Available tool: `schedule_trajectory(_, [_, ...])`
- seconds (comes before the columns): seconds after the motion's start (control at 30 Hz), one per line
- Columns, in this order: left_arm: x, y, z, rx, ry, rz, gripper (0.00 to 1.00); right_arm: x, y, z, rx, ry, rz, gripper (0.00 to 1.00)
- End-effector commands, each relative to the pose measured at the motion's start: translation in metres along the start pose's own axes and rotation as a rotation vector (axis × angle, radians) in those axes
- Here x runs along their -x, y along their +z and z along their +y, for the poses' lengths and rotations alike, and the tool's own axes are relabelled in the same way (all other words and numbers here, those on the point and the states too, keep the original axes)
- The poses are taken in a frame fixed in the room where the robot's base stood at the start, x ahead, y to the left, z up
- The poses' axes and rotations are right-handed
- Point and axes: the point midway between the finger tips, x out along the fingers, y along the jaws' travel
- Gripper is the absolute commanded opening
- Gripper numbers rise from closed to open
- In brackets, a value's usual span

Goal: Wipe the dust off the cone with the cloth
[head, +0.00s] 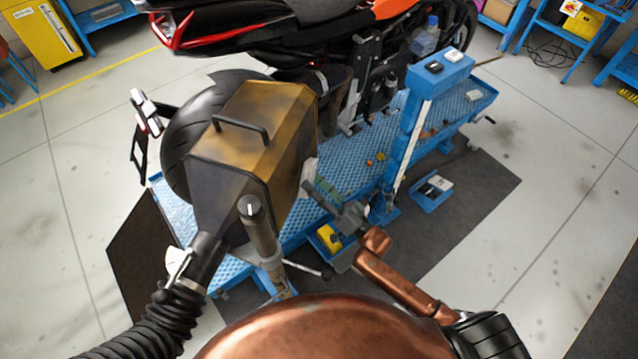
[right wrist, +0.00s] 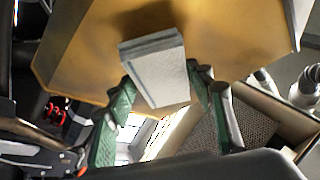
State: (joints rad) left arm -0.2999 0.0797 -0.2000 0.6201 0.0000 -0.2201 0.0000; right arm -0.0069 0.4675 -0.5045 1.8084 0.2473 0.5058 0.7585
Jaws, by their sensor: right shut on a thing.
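The cone (head: 205,195) is a large dark hood with a handle on top, beside the motorcycle's rear wheel. Brownish-yellow dust covers its top and right side. Its dusty face (right wrist: 85,45) fills the top of the right wrist view. My right gripper (head: 318,188) is at the cone's right side. Its green fingers are shut on the cloth (head: 309,172), a pale grey folded pad. In the right wrist view the cloth (right wrist: 155,72) stands up from between the fingers, in front of the dusty face. I cannot tell whether it touches. My left gripper is not in view.
A black ribbed hose (head: 150,325) runs from the cone's narrow end to the lower left. A grey-topped post (head: 258,225) stands close in front of the cone. The motorcycle (head: 300,45) stands behind on a blue lift (head: 340,150). A blue column (head: 410,130) rises to the right.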

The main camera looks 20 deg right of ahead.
Motion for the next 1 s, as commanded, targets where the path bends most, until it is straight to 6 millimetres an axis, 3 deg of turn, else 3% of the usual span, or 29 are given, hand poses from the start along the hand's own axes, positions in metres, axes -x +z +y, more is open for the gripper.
schedule_trajectory(1.0, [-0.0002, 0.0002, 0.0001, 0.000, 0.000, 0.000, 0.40, -0.0073, 0.0041, 0.0001, 0.000, 0.000, 0.001, 0.29])
